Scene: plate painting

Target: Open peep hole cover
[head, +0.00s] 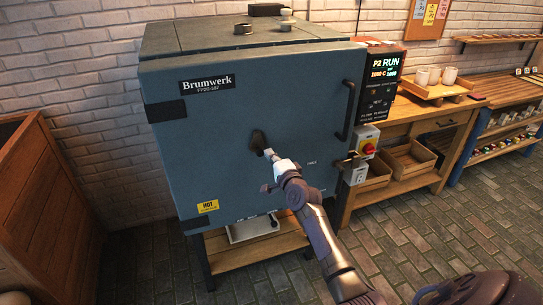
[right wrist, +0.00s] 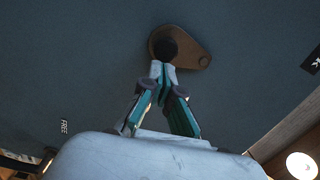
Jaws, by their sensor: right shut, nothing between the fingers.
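The peep hole cover (head: 257,139) is a small dark teardrop plate on the front door of the blue-grey Brumwerk kiln (head: 225,108). In the right wrist view the cover (right wrist: 198,57) is brown, with a round dark knob (right wrist: 167,47) at its wide end and a small pivot at its narrow end. My right gripper (head: 270,154) is at the cover. In the right wrist view its fingertips (right wrist: 162,70) are together, right at the lower edge of the knob, with nothing between them. Whether they touch the knob is unclear. My left gripper is out of view.
The kiln door has a vertical handle (head: 348,109) and a latch (head: 347,160) at its right. A lit control panel (head: 383,75) and a red switch (head: 368,149) are beside it. A wooden workbench (head: 425,116) stands to the right, a wooden crate (head: 40,205) to the left.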

